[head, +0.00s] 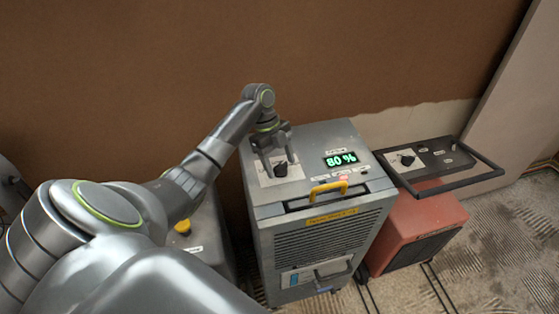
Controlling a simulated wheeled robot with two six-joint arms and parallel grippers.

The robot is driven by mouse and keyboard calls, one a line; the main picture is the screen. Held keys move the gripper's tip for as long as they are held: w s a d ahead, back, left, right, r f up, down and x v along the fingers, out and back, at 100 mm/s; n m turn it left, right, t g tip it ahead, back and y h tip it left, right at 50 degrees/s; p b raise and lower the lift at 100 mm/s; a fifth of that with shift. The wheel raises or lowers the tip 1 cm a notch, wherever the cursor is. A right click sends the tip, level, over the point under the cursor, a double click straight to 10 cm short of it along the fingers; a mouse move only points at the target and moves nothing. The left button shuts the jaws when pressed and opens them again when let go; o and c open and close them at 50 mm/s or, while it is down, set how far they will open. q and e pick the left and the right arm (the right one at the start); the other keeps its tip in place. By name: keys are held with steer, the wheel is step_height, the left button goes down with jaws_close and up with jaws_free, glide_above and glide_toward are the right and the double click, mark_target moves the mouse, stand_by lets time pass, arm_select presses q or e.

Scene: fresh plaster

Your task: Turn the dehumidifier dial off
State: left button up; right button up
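A grey machine (325,225) with a green display (340,159) reading "80 %" stands in the middle; I take it for the dehumidifier. Its black dial (280,169) sits on a pale plate at the left of the top panel. My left gripper (278,168) points down over this plate. Its fingers are apart, one on each side of the dial, and it appears empty. I cannot tell whether a finger touches the dial. The dial's pointer direction is partly hidden and too small to read. My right gripper is not in view.
A yellow handle (328,191) rises at the panel's front edge. A red-orange machine (415,230) with another black dial (407,159) and a black bar frame stands close on the right. A grey box with a yellow knob (183,227) stands left. A brown wall is behind.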

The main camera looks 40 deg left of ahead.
arm_select(q)
steer(key=c, duration=0.9)
steer(key=shift+o, duration=0.2)
steer(key=shift+r+n+p, duration=0.25)
steer(key=shift+n+p, duration=0.45)
steer(key=shift+p, duration=0.25)
steer(key=n+t+p, duration=0.1)
steer(key=n+p, duration=0.2)
steer(key=n+t+y+p, duration=0.1)
steer(key=n+p, duration=0.3)
steer(key=n+t+p, duration=0.2)
steer(key=n+p, duration=0.1)
steer(key=shift+s+d+y+p, duration=0.1)
steer(key=shift+s+y+p, duration=0.1)
steer(key=shift+y+p, duration=0.15)
steer(key=shift+n+p, duration=0.3)
steer(key=shift+n, duration=0.3)
steer(key=shift+f+n+t+y+p, duration=0.1)
steer(key=shift+n+t+y+p, duration=0.3)
steer(key=shift+n, duration=0.6)
steer(key=shift+n+y, duration=0.25)
steer(key=shift+n, duration=0.55)
steer(key=n+y, duration=0.1)
steer(key=n, duration=0.3)
steer(key=shift+d+f+t+y, duration=0.1)
steer(key=shift+d+t+y, duration=0.05)
steer(key=shift+t+y, duration=0.2)
steer(key=shift+n+y, duration=0.65)
steer(key=shift+n, duration=1.25)
